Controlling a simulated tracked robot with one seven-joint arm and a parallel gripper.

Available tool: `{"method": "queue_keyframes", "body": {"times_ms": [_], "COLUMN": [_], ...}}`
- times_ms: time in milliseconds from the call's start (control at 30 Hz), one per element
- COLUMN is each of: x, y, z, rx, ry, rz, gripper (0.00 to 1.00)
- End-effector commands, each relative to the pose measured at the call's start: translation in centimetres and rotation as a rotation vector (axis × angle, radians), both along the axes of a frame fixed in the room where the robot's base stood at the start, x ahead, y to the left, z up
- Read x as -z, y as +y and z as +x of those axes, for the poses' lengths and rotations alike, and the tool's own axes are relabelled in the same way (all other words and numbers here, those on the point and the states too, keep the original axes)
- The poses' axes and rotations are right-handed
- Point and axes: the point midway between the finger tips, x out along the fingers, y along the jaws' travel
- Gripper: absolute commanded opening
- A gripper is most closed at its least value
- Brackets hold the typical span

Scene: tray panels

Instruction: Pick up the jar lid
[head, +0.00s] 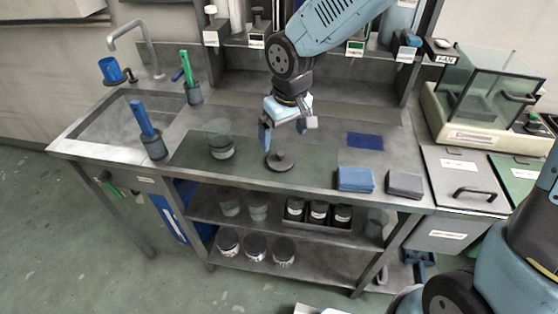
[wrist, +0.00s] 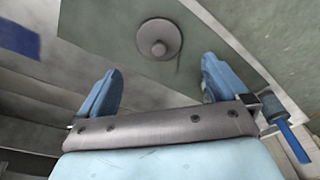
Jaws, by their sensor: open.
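The jar lid (head: 280,160) is a dark grey disc with a raised knob, lying on the bench top. It also shows in the wrist view (wrist: 159,39), beyond my fingertips and roughly between them. My gripper (head: 284,137) is open with blue fingers, above and slightly behind the lid, not touching it. In the wrist view the open fingers of my gripper (wrist: 160,80) have nothing between them. A glass jar (head: 221,147) stands on the bench to the left of the lid.
A sink (head: 125,118) with blue- and green-handled brushes in holders is at the left. A blue sponge (head: 355,179) and a grey block (head: 404,184) lie at the front right. A flat blue patch (head: 365,141) lies behind them. A glass-sided box (head: 490,85) stands far right.

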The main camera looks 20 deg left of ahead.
Motion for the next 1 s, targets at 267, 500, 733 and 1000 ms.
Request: {"method": "queue_keyframes", "body": {"times_ms": [267, 500, 733, 1000], "x": [3.0, 4.5, 7.4, 8.4], "y": [0.3, 0.5, 0.8, 0.9], "z": [0.3, 0.3, 0.6, 0.8], "rx": [0.000, -0.001, -0.001, 0.000], "ry": [0.001, 0.002, 0.002, 0.000], "rz": [-0.001, -0.001, -0.001, 0.000], "gripper": [1.00, 1.00, 1.00, 1.00]}}
